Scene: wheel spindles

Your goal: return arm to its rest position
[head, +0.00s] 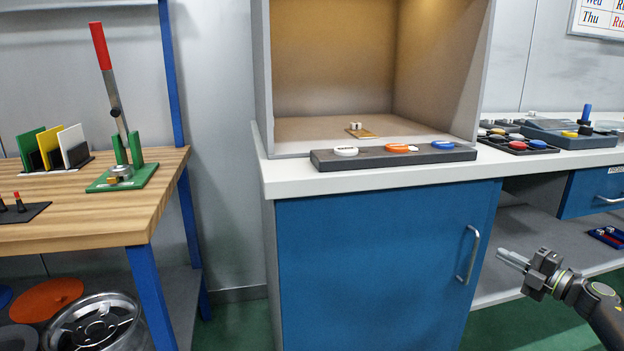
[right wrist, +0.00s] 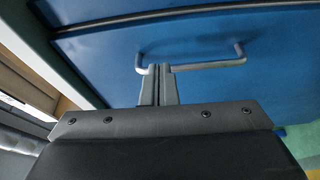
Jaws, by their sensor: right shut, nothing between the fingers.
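My right gripper (head: 513,259) is at the right of the head view, in front of the open shelf space beside the blue cabinet door (head: 385,265). Its fingers are together with nothing between them. In the right wrist view the shut fingers (right wrist: 158,85) appear in front of a blue panel with a grey bar handle (right wrist: 208,66). I cannot tell whether the fingers touch the handle, but in the head view they look apart from the door handle (head: 468,255). My left gripper is not in view.
A white counter (head: 300,180) carries a dark tray (head: 325,160) with white and orange discs. More trays with discs (head: 538,145) stand at the right. A wooden bench (head: 90,215) with a red-handled lever press (head: 112,100) is at the left. Green floor (head: 240,325) shows between bench and cabinet.

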